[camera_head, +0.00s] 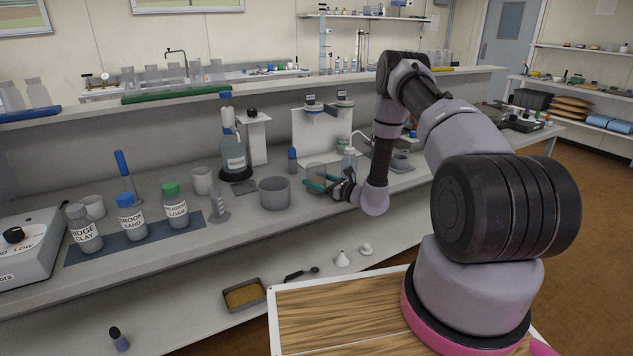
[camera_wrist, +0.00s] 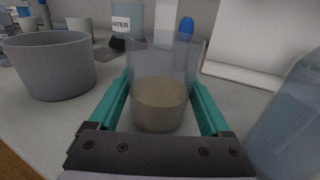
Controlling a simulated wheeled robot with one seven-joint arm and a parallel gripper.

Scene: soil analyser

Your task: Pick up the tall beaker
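A clear beaker (camera_wrist: 165,60) with brownish contents in its lower part stands upright on the bench in the wrist view. It also shows in the head view (camera_head: 316,171), where my gripper partly covers it. I take it to be the tall beaker. My gripper (camera_wrist: 160,85) has its two teal fingers apart, one on each side of the beaker. The fingers look widely spread, and I see no clear contact with the glass. In the head view my gripper (camera_head: 318,184) is low over the bench at the beaker.
A wide grey pot (camera_head: 275,193) stands left of the beaker. A bluish translucent bottle (camera_wrist: 290,118) stands close on the right. Behind are a bottle labelled water (camera_head: 235,160), a blue-capped item (camera_head: 292,160) and a white stand (camera_head: 318,135). Labelled soil bottles (camera_head: 131,218) stand further left.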

